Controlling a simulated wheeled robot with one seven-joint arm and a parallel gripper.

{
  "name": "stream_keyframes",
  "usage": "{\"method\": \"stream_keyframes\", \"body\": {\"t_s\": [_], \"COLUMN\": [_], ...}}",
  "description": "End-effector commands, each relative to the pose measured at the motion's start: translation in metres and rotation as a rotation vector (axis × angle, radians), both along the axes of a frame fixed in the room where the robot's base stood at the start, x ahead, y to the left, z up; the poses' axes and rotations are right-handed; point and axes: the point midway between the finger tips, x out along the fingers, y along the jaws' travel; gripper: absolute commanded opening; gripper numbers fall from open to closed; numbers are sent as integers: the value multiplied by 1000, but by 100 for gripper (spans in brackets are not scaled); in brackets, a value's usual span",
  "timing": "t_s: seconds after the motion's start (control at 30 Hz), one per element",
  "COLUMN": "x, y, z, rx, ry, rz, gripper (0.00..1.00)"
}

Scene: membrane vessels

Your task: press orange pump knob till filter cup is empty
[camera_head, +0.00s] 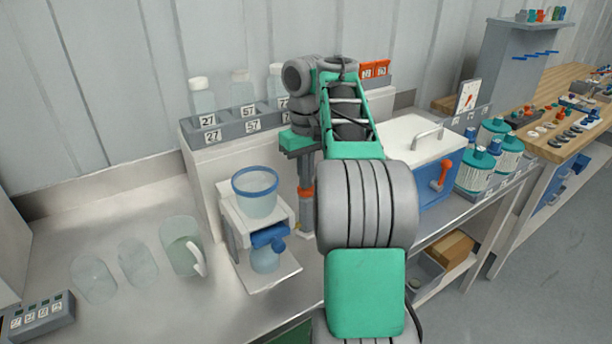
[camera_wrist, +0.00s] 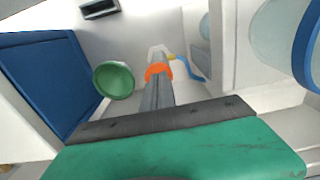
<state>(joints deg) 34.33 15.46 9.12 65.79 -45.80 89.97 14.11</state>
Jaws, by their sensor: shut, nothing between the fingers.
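The orange pump knob (camera_head: 306,193) tops a slim grey pump beside the filter stand, and it also shows in the wrist view (camera_wrist: 158,71). My gripper (camera_head: 305,183) points down over it, fingers shut with nothing between them. In the wrist view the fingertips (camera_wrist: 157,80) meet the knob and seem to touch it; how far it is pressed I cannot tell. The clear filter cup (camera_head: 257,203) with a blue rim sits on the white stand, left of my gripper. It looks pale bluish inside; the liquid level is unclear. A blue-topped flask (camera_head: 265,262) stands below.
A clear jug (camera_head: 182,247) and two clear beakers stand on the bench at left. Numbered bottles (camera_head: 202,97) stand on a ledge behind. A blue box (camera_head: 437,190) with an orange handle is close on the right. A round green piece (camera_wrist: 113,80) is near the pump.

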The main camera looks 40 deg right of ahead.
Motion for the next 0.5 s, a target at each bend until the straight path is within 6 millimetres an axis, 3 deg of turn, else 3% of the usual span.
{"method": "stream_keyframes", "body": {"t_s": [0.03, 0.2, 0.5], "x": [0, 1, 1], "y": [1, 2, 2], "z": [18, 63, 127], "rx": [-1, -4, -5], "ry": [0, -7, -9], "rz": [2, 4, 4], "gripper": [0, 0, 0]}}
